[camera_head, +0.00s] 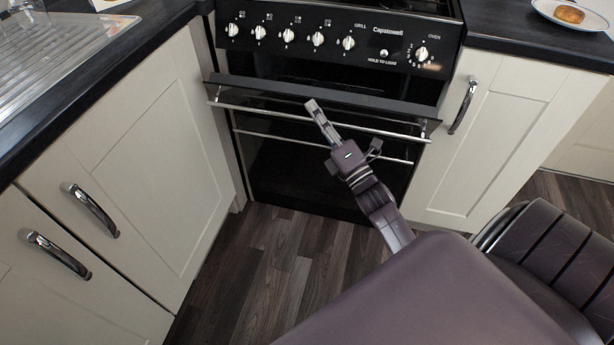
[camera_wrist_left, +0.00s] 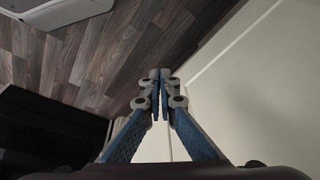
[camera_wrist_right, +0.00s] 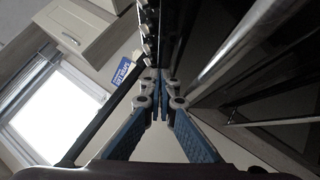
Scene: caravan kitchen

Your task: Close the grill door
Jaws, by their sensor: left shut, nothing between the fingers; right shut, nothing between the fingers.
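The grill door (camera_head: 290,93) is a black panel below the knob panel of the black cooker (camera_head: 390,30). It stands partly open, tilted outward, with a dark gap above it. Its chrome handle (camera_head: 260,108) runs along its front. My right gripper (camera_head: 312,106) is shut and empty, its tips overlapping the door's front near the middle in the head view; contact cannot be told. In the right wrist view, its fingertips (camera_wrist_right: 161,75) point up beside a chrome bar (camera_wrist_right: 245,40). My left gripper (camera_wrist_left: 158,75) is shut and empty in the left wrist view, outside the head view.
The oven door's handle (camera_head: 280,138) lies below the grill door. Cream cupboards stand left (camera_head: 125,155) and right (camera_head: 510,130) of the cooker, with protruding chrome handles. The wood floor (camera_head: 265,255) before the cooker is clear. A plate (camera_head: 590,20) sits on the right worktop.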

